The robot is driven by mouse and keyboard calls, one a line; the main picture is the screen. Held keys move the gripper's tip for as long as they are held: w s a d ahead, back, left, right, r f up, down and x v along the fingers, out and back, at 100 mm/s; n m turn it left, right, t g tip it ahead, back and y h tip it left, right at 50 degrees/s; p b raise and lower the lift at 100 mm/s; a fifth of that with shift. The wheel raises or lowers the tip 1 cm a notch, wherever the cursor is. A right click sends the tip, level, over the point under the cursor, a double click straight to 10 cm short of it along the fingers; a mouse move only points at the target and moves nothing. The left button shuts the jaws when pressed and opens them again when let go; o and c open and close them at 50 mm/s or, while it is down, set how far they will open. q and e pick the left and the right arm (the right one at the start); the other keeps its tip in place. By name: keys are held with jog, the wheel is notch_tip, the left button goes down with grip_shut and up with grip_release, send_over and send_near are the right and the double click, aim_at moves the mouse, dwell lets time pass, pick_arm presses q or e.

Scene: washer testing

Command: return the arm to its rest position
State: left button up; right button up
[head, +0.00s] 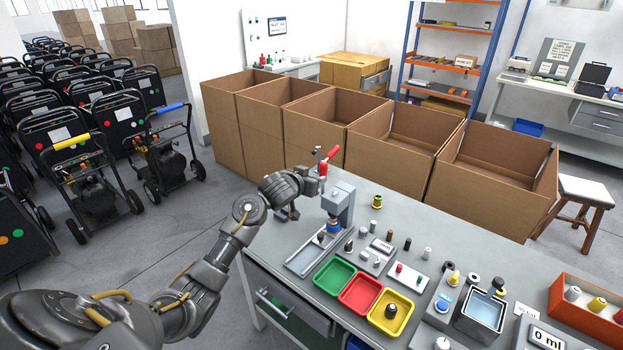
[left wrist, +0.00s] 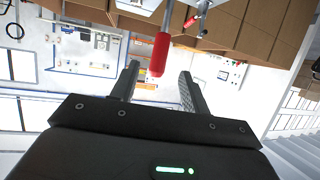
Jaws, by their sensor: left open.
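My left arm comes in from the left and reaches over the near-left corner of the grey workbench (head: 395,235). My left gripper (head: 314,184) is at the left side of the test fixture (head: 340,203), near its red-handled clamp (head: 331,155). In the left wrist view the gripper (left wrist: 159,75) has its fingers spread apart. The red handle (left wrist: 161,52) shows in the gap between the fingertips. I cannot tell whether a finger touches it. My right gripper is not in view.
Green (head: 334,274), red (head: 361,292) and yellow (head: 391,311) trays sit on the bench, with small parts and a water container (head: 482,312) to the right. Open cardboard boxes (head: 390,140) line the far edge. Black wheeled machines (head: 90,175) stand left; the floor between is clear.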

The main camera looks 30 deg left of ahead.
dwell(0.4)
pick_arm(q)
jog(key=s+d+f+m+g, duration=0.15)
jog(key=s+d+f, duration=0.25)
jog(key=s+f, duration=0.5)
jog(key=s+d+f+g, duration=0.35)
jog(key=s+f, duration=0.35)
jog(key=s, duration=0.3)
jog(key=s+d+f+g, duration=0.1)
jog(key=s+d+g, duration=0.15)
jog(key=s, duration=0.65)
jog(key=s+d+f+m+g+h, duration=0.1)
jog(key=s+d+f, duration=0.15)
jog(key=s, duration=0.65)
jog(key=s+d+f+g, duration=0.1)
jog(key=s+d+g, duration=0.15)
jog(key=s, duration=0.65)
notch_tip(320, 180, down, 29)
jog(key=s+b, duration=0.2)
jog(key=b, duration=0.1)
jog(key=s+a+f+g+b, duration=0.1)
jog(key=s+a+f, duration=0.2)
jog(key=s+f, duration=1.2)
jog(key=shift+s+f+g, duration=0.3)
jog(key=shift+s+f, duration=0.05)
jog(key=shift+f, duration=0.35)
